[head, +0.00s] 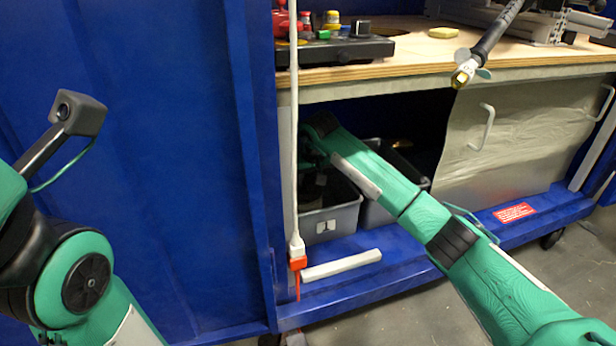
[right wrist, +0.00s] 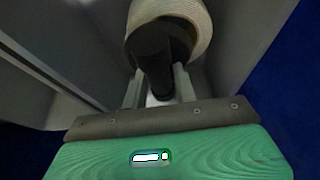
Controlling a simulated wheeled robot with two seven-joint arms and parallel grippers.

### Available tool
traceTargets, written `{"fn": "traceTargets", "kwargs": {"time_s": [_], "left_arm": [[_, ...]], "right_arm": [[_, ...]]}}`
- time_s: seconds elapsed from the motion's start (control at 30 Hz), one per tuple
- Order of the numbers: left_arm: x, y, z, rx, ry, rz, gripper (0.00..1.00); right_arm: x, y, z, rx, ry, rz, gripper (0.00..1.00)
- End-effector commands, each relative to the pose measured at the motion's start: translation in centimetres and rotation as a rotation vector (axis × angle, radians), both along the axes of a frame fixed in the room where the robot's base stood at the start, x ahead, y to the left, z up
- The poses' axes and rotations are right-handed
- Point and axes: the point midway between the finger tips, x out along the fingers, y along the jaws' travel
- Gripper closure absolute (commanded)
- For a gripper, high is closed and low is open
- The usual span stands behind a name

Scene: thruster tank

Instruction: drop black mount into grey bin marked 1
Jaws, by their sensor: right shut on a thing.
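The grey bin marked 1 (head: 345,216) stands on the low blue shelf under the workbench, its label facing out. My right arm reaches into the dark opening above it. In the right wrist view my right gripper (right wrist: 160,88) is shut on a black piece (right wrist: 152,62), which looks like the black mount. A pale round ring (right wrist: 143,12) sits around or just behind its upper end; I cannot tell which. Grey walls, apparently the bin's, surround the gripper. In the head view the right fingertips are lost in shadow. My left arm shows at the left, its gripper out of view.
Another grey bin (head: 372,215) stands right of bin 1, partly behind my right arm. A white cord with a red end (head: 298,263) hangs in front at the left. A grey sheet panel (head: 510,140) covers the opening's right side. The wooden benchtop (head: 420,55) lies above.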

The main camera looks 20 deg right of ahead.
Motion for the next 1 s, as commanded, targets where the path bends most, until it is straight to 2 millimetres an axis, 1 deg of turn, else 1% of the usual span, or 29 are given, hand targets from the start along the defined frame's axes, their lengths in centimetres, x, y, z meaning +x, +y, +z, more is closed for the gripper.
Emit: {"fn": "traceTargets", "kwargs": {"time_s": [0.2,0.23,0.3,0.33,0.6,0.73,0.77,0.9,1.0], "left_arm": [[0.1,0.1,0.1,-0.002,0.003,0.003,0.01],[0.2,0.1,0.1,-0.002,0.004,0.004,0.01],[0.3,0.1,-0.1,-0.001,0.009,0.006,0.01],[0.4,0.1,-0.1,0.0,0.012,0.007,0.01],[0.6,0.0,-0.4,0.009,0.015,0.015,0.01],[0.4,0.1,-0.5,0.009,0.012,0.015,0.01],[0.4,0.1,-0.6,0.008,0.011,0.015,0.01],[0.3,0.2,1.3,0.002,0.006,0.016,0.01],[0.3,0.6,2.1,-0.01,0.004,0.024,0.01]], "right_arm": [[0.0,0.0,-0.6,0.0,0.0,0.001,1.0],[0.0,0.0,-0.7,0.0,0.001,0.0,0.68],[0.0,0.0,-0.7,0.0,0.0,0.0,0.54],[0.0,0.0,-0.7,0.0,0.0,0.0,0.5],[0.0,0.0,-0.6,0.0,0.0,0.0,0.5],[0.0,0.1,-0.1,0.002,-0.001,0.0,0.5],[0.0,0.1,0.1,0.002,-0.001,0.0,0.5],[-0.6,-0.1,2.4,-0.001,-0.002,0.001,0.5],[-1.2,-0.1,3.9,-0.001,-0.002,0.001,0.5]]}}
